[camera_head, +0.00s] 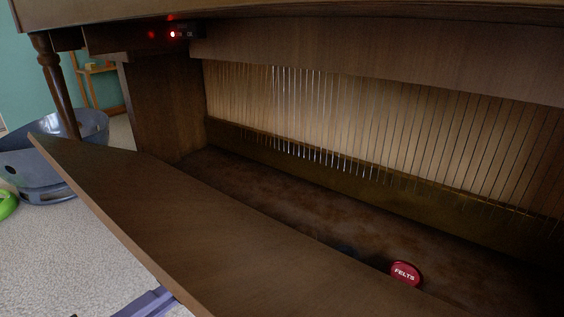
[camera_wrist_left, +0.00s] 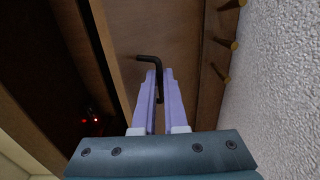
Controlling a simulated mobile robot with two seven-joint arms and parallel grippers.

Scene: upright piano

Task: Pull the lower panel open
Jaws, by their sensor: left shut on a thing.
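The lower panel (camera_head: 190,225) is a long brown wooden board. In the head view its top edge is tilted out from the piano, and the cavity behind it shows. The panel also appears in the left wrist view (camera_wrist_left: 190,40). A black bent handle (camera_wrist_left: 150,59) stands at the panel's face. My left gripper (camera_wrist_left: 158,86) has its lilac fingers closed around this handle. In the head view, a lilac part of my left gripper (camera_head: 148,303) shows at the bottom, on the outer side of the panel. My right gripper is in neither view.
Inside the cavity are strings (camera_head: 330,120) and a red round tin marked FELTS (camera_head: 405,273) on the floor. A grey basket (camera_head: 85,130) stands at the left beside a turned leg (camera_head: 56,85). A red-lit device (camera_head: 178,34) is under the keybed.

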